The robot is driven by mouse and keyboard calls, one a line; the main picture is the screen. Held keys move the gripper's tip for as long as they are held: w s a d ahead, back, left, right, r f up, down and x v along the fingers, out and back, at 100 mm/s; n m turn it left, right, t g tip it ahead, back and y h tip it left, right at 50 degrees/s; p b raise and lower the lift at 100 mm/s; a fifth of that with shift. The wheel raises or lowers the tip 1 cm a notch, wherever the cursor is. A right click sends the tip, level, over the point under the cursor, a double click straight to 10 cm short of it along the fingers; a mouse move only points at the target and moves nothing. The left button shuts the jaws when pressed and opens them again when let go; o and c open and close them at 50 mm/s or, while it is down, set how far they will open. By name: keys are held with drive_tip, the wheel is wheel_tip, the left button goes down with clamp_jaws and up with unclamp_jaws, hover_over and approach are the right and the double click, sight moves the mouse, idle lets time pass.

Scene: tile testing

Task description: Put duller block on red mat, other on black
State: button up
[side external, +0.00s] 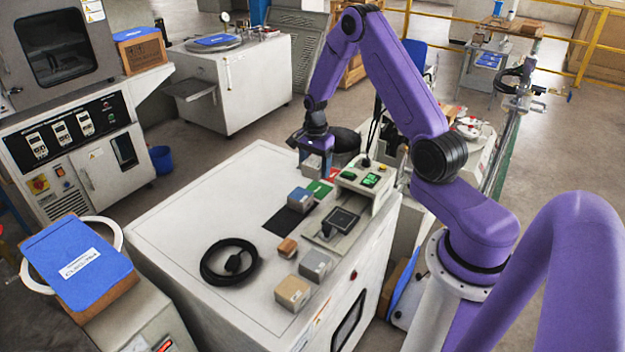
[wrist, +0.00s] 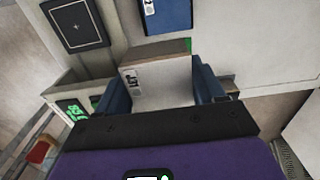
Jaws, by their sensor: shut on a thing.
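My gripper (side external: 318,164) is shut on a pale grey block (wrist: 160,82) with a brownish top, seen between the two fingers in the wrist view.
A small brown block (side external: 288,248), a grey block (side external: 315,264) and a tan block (side external: 292,292) stand on the near worktop. A coiled black cable (side external: 229,262) lies left of them. A device with green buttons (side external: 369,180) lines the right edge. The worktop's left side is clear.

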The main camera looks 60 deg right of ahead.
hover_over(333, 175)
wheel_tip(333, 175, down, 3)
drive_tip(key=shift+w+d+f, duration=0.1)
drive_tip(key=shift+d+f, duration=0.05)
drive_tip(key=shift+f, duration=2.8)
drive_tip(key=shift+f, duration=0.3)
drive_tip(key=o, duration=1.4)
drive_tip(key=shift+o, duration=0.3)
drive_tip(key=shift+r, duration=3)
